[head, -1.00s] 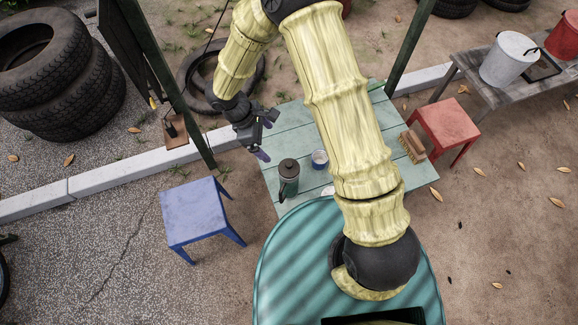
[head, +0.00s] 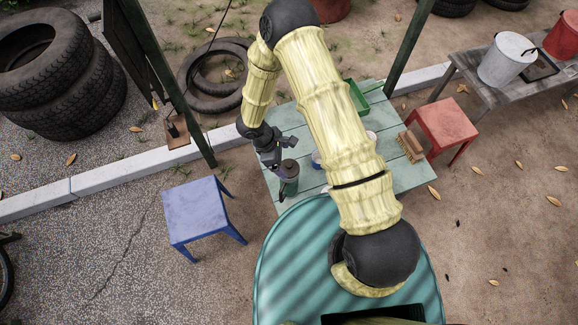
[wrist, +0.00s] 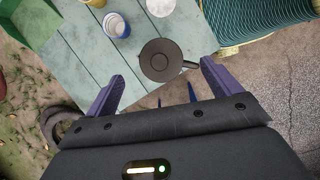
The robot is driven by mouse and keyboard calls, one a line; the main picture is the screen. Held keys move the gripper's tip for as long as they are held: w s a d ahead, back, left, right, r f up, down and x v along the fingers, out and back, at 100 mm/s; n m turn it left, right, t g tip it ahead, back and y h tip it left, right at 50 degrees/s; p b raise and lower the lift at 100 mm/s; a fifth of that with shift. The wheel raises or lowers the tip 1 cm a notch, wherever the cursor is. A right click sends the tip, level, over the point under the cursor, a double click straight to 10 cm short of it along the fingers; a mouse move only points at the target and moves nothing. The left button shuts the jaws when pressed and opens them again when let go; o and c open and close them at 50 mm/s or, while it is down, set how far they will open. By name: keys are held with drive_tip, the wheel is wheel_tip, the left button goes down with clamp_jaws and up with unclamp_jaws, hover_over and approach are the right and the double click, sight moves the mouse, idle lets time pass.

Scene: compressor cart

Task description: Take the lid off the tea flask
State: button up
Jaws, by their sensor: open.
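The tea flask (head: 289,187) stands upright on the pale green table, with its dark round lid (head: 289,168) on top. In the wrist view the lid (wrist: 161,60) shows from above, with a small knob in its middle and a handle sticking out to its right. My gripper (head: 276,158) is open at the flask's upper end in the head view. In the wrist view its two purple fingers (wrist: 162,74) are spread wide, pointing toward the lid from either side. Nothing is held, and I cannot tell whether a finger touches the flask.
A blue cup (wrist: 116,25) stands near the flask, with a white round thing (wrist: 160,4) beyond it. A green tray (head: 362,97) and a brush (head: 411,146) lie on the table (head: 287,125). A blue stool (head: 200,212) stands left, a red stool (head: 445,125) right.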

sight(289, 164)
drive_tip(key=shift+d+f+p, duration=0.3)
drive_tip(key=shift+f+p, duration=0.2)
drive_tip(key=shift+p, duration=0.05)
drive_tip(key=shift+p+x, duration=0.7)
drive_tip(key=shift+x, duration=1.3)
drive_tip(key=c, duration=1.1)
